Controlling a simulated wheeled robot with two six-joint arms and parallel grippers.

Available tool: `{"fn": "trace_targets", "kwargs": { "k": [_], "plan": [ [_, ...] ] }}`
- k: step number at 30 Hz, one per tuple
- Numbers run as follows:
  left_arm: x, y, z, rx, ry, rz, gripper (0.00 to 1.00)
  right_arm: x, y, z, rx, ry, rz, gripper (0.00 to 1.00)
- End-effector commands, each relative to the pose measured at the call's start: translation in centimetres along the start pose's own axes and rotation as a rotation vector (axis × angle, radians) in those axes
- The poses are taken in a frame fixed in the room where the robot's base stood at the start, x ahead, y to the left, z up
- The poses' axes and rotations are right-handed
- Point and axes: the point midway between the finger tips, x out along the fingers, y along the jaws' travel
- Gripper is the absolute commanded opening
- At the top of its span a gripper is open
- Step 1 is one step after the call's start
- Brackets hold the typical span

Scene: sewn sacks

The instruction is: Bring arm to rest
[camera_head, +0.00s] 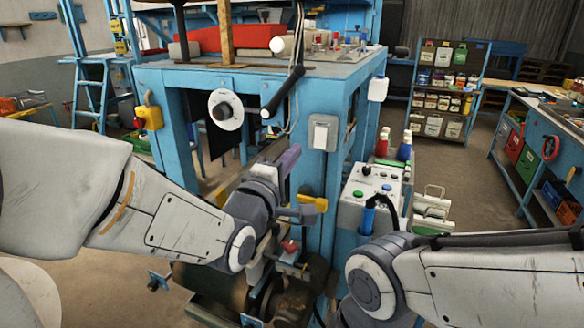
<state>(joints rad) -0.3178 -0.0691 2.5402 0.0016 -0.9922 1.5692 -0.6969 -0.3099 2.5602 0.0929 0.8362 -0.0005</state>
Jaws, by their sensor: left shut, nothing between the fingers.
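My left arm (165,215) comes in from the left and reaches toward the blue workbench. My left gripper (286,186) is at the bench's front, low beside the front leg. It is shut, and I see nothing held in it. My right arm (470,280) comes in from the right, with its rounded joint (372,282) at the lower middle. The right gripper is out of the picture.
The blue workbench (150,75) stands close ahead, with a grey control box (370,195) at its right. Dark machinery (285,300) lies below my left gripper. A shelf of small packages (445,90) stands behind. Open floor (450,165) lies at the right.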

Motion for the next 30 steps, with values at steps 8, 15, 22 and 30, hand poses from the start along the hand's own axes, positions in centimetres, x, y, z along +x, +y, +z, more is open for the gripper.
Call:
{"fn": "trace_targets", "kwargs": {
  "k": [8, 15, 22, 30],
  "plan": [
    [-0.5, 0.1, -0.1, 0.0, 0.002, -0.001, 0.0, 0.5, 0.0, 0.0, 0.0, 0.0, 0.0, 0.5],
    [-0.5, -0.1, 0.0, 0.009, 0.0, -0.01, 0.0, 0.5, 0.0, 0.0, 0.0, 0.0, 0.0, 0.5],
    [-2.0, -5.4, 2.8, 0.269, -0.1, -0.278, 0.0, 0.5, 0.0, 0.0, 0.0, 0.0, 0.0, 0.5],
    [-11.6, -14.9, 7.7, 0.849, -0.577, -0.759, 0.0, 0.5, 0.0, 0.0, 0.0, 0.0, 0.0, 0.5]
  ]
}}
